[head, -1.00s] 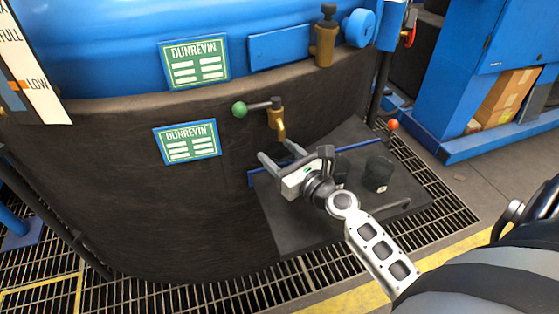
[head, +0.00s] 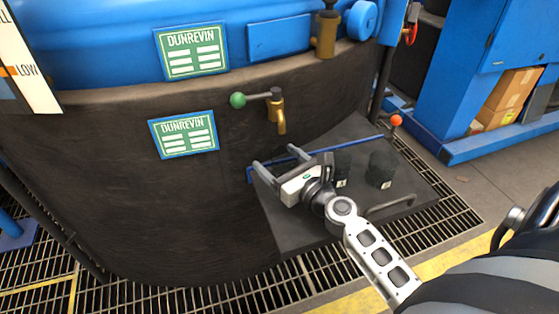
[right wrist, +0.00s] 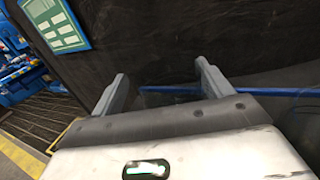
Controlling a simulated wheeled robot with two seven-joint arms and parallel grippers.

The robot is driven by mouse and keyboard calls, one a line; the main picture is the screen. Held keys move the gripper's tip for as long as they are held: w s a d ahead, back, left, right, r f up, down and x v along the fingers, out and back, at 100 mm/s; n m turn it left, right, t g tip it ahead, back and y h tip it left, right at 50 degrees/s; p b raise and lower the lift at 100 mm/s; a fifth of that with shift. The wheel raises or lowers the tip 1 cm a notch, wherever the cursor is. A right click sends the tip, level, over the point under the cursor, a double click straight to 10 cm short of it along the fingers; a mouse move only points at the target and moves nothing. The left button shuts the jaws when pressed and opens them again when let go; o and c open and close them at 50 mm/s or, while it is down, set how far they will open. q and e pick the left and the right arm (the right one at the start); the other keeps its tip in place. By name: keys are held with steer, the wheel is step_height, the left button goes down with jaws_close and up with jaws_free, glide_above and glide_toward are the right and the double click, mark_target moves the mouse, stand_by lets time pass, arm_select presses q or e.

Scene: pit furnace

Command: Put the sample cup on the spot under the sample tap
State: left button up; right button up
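The brass sample tap (head: 277,112), with a green ball on its lever, sticks out of the dark furnace wall. My right gripper (head: 273,156) is open below the tap's spout, over the dark shelf plate (head: 285,228). Its two fingers also show in the right wrist view (right wrist: 160,72) with nothing between them. Two dark cups stand on the plate to the right of the gripper: one (head: 381,168) in full view, the other (head: 343,167) close to the gripper and partly hidden by it. I cannot tell which is the sample cup. No marked spot shows under the tap. My left gripper is out of view.
A blue rail (head: 355,145) runs along the back of the plate, near the gripper's fingers. A dark bar handle (head: 390,204) lies at the plate's front right. A rod with an orange ball (head: 396,120) stands at the back right. Floor grating (head: 440,205) surrounds the plate.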

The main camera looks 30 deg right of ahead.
mark_target(289, 169)
steer(key=shift+s+r, duration=0.1)
steer(key=shift+r, duration=0.1)
steer(key=s, duration=0.4)
steer(key=s+b, duration=0.1)
steer(key=s, duration=0.1)
steer(key=shift+s+d+f, duration=0.2)
steer(key=shift+d, duration=0.05)
steer(key=shift+s+r, duration=0.1)
steer(key=shift+s, duration=0.35)
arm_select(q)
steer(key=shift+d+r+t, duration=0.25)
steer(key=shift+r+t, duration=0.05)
